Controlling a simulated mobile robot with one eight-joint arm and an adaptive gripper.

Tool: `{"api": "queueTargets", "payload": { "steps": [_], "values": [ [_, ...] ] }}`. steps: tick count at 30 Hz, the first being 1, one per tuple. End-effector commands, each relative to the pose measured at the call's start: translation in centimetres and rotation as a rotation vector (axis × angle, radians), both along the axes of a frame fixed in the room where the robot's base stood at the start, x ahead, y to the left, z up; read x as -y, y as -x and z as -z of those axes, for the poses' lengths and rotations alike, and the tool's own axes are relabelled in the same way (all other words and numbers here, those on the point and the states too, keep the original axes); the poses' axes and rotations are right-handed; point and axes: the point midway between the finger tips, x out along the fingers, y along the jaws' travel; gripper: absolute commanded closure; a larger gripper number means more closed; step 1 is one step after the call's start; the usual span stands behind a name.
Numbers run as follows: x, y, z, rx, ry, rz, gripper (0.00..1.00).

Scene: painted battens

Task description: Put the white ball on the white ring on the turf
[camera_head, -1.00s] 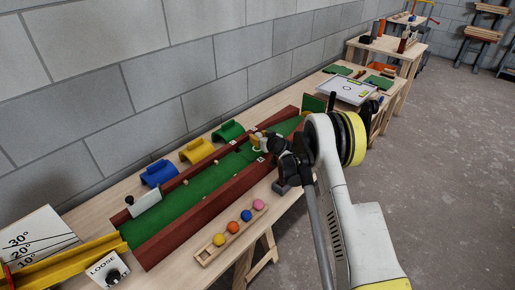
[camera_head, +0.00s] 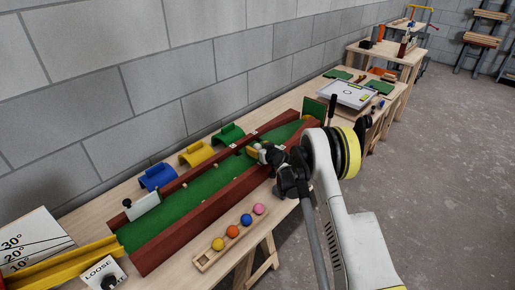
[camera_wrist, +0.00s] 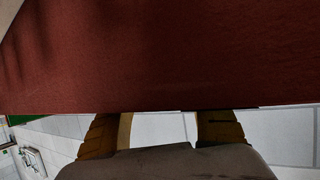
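The green turf (camera_head: 185,207) lies in a long trough between red battens. My gripper (camera_head: 259,153) is low at the far part of the trough, by the near red batten (camera_head: 215,207). In the wrist view this batten (camera_wrist: 160,55) fills the upper part and hides my fingertips. The lower parts of my two tan fingers (camera_wrist: 160,127) show apart, with grey wall between them. I cannot make out the white ball or the white ring for sure in either view; the gripper and batten cover that part of the turf. Whether anything is held is hidden.
A wooden rack (camera_head: 207,262) with yellow, orange, blue and pink balls stands in front of the trough. Blue (camera_head: 157,177), yellow (camera_head: 197,154) and green (camera_head: 228,134) arches stand behind it. A white lever block (camera_head: 143,207) crosses the left end. A white board (camera_head: 348,94) lies farther right.

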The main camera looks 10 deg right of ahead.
Motion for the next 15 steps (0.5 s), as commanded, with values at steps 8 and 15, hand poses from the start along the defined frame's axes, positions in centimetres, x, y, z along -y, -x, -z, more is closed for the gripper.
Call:
{"api": "queueTargets", "payload": {
  "steps": [8,15],
  "values": [
    [0.2,0.6,-0.8,0.0,-0.001,0.0,0.44],
    [1.3,5.2,-3.0,0.0,-0.001,0.002,0.44]
  ]
}}
